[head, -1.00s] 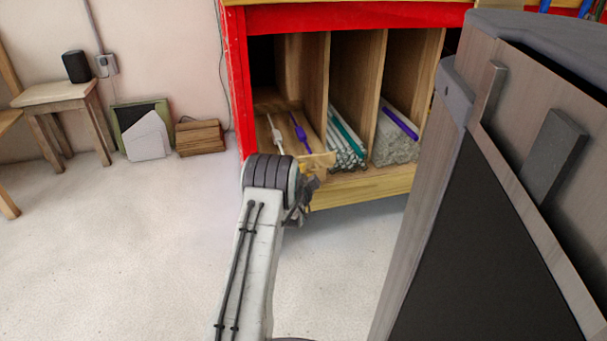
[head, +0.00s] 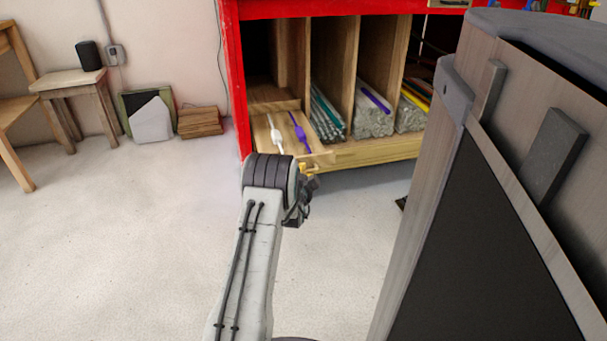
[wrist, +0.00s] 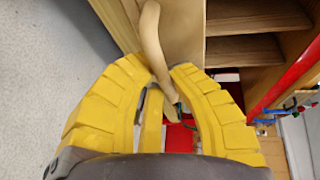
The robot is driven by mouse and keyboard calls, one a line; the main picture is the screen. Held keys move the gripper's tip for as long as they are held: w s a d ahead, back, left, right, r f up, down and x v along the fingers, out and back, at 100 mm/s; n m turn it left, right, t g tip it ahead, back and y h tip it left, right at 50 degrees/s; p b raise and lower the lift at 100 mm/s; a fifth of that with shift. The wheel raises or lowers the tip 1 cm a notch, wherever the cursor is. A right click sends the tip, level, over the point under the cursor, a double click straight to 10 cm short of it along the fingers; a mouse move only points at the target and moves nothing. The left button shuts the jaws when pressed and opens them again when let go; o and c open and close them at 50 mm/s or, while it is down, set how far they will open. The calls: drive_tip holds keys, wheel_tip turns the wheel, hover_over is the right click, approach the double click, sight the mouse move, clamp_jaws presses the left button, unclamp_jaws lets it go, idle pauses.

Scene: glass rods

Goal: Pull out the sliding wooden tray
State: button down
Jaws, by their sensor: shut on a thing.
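The sliding wooden tray (head: 262,135) is in the left compartment of the red-framed shelf in the head view, with its front part sticking out past the shelf's front. A white glass piece (head: 276,134) and a purple one (head: 299,131) lie in it. My gripper (wrist: 165,84) has yellow fingers closed on a curved wooden handle (wrist: 152,38) in the wrist view. In the head view my wrist hides most of the gripper and the handle; only a bit of yellow finger shows at the tray's front.
The red-framed shelf (head: 244,90) has more compartments to the right with bundled rods (head: 327,112). A stool (head: 75,85), leaning panels (head: 150,118) and a wood stack (head: 201,121) stand along the left wall. The pale floor (head: 120,235) in front is clear.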

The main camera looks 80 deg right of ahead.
idle(0.3)
drive_tip(key=c, duration=1.1)
unclamp_jaws()
drive_tip(key=shift+a, duration=0.15)
drive_tip(key=shift+w+a+r, duration=0.1)
drive_tip(key=shift+a+r, duration=0.25)
drive_tip(key=shift+a, duration=1.55)
drive_tip(key=shift+s+a+r, duration=0.1)
drive_tip(key=shift+a+r, duration=0.3)
drive_tip(key=shift+a, duration=1.55)
drive_tip(key=shift+w+a+r, duration=0.1)
drive_tip(key=shift+a+r, duration=0.25)
drive_tip(key=shift+a, duration=1.55)
